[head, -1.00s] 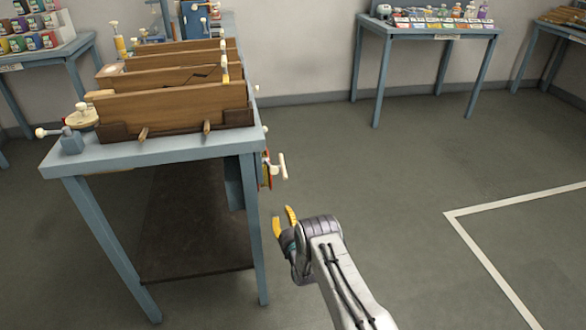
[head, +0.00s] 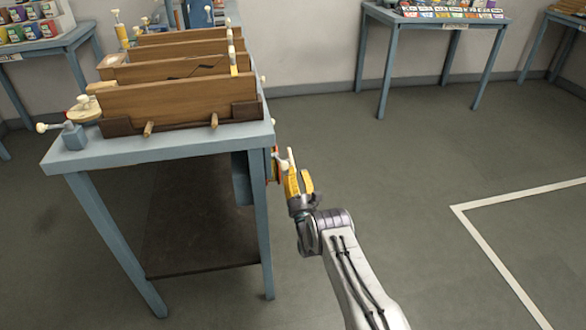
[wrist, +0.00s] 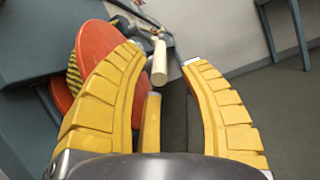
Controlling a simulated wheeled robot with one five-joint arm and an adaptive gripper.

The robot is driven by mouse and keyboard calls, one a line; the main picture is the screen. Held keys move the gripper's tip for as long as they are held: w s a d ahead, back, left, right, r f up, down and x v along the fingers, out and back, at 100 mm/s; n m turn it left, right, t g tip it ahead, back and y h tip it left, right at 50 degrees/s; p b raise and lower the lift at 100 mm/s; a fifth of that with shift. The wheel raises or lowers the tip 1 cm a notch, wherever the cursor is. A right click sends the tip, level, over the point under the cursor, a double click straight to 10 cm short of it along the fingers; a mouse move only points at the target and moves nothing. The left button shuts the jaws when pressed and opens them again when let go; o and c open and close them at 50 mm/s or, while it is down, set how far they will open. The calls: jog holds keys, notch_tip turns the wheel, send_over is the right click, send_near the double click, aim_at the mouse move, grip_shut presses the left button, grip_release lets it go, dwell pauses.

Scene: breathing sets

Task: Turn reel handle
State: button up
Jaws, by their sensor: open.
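The reel (wrist: 98,52) has red discs with a yellow-and-black striped part between them and is fixed to the side of the blue table. Its cream handle (wrist: 159,62) sticks out towards my gripper in the wrist view, between and just beyond the spread fingertips. In the head view the handle (head: 290,160) shows just above my gripper (head: 296,177), which partly covers the reel (head: 275,165). My yellow fingers (wrist: 165,52) are open and empty. I cannot tell whether a finger touches the reel or handle.
The blue table (head: 180,147) bears long wooden boxes (head: 180,98) and a small crank device (head: 74,135) at its front left corner. Another table (head: 432,20) with small goods stands at the back right. The floor (head: 400,150) to the right is clear.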

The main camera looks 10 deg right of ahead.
jog(key=shift+b+x, duration=0.3)
jog(key=shift+x, duration=1.15)
jog(key=shift+o, duration=0.3)
grip_shut()
